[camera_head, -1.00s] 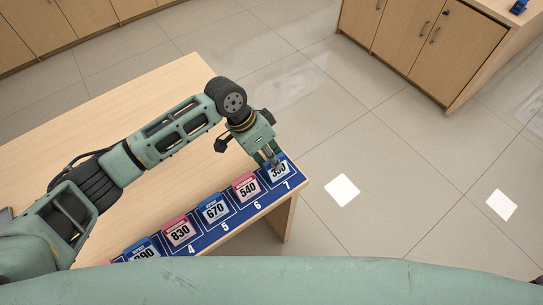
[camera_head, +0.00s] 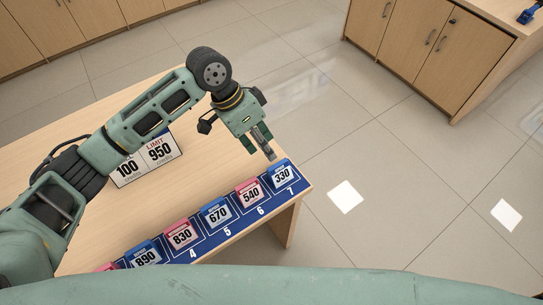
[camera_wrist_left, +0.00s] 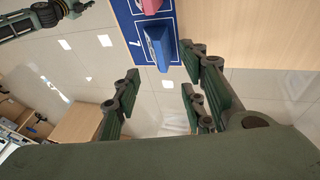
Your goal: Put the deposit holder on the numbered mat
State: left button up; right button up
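The blue numbered mat (camera_head: 232,227) lies along the near right edge of the table, and its far end shows in the left wrist view (camera_wrist_left: 128,22). A blue holder marked 330 (camera_head: 282,175) stands on space 7. Holders marked 540 (camera_head: 248,191), 670 (camera_head: 216,213), 830 (camera_head: 182,234) and 890 (camera_head: 146,255) stand in a row on the mat. My left gripper (camera_head: 266,150) is raised just beyond the 330 holder, apart from it. Its fingers are spread and empty in the left wrist view (camera_wrist_left: 160,100), where the blue holder (camera_wrist_left: 157,46) shows beyond them.
A white sign reading 100 and LIMIT 950 (camera_head: 146,160) stands on the table behind my left arm. The wooden table (camera_head: 110,112) is otherwise clear at the back. Wooden cabinets (camera_head: 438,45) stand across the tiled floor.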

pick_arm(q)
jog(key=v, duration=0.4)
dwell(0.5)
